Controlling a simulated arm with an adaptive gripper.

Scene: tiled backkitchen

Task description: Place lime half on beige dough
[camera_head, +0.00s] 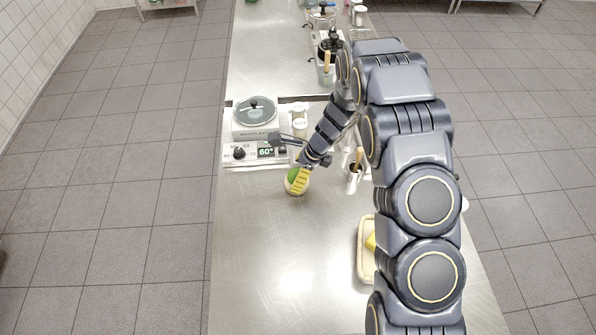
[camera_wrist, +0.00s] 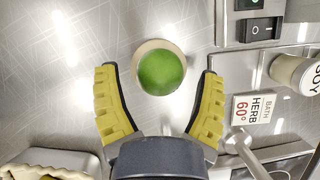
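The green lime half (camera_wrist: 162,72) shows its rounded skin side in the wrist view. It lies over the pale beige dough (camera_wrist: 150,43), a round disc whose rim shows around it, and looks to rest on it. My gripper (camera_wrist: 161,72) is open, with a yellow ribbed finger on either side of the lime half and a clear gap to each. In the head view, my gripper (camera_head: 298,182) is low over the steel counter, and a bit of the green lime half (camera_head: 292,174) shows beside its fingers. The dough is mostly hidden there.
A jar marked SOY (camera_wrist: 298,72) and an HERB BATH sign (camera_wrist: 257,108) are at the right. A beige tray (camera_head: 364,262) with something yellow lies nearer. The counter's left front (camera_head: 265,270) is clear.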

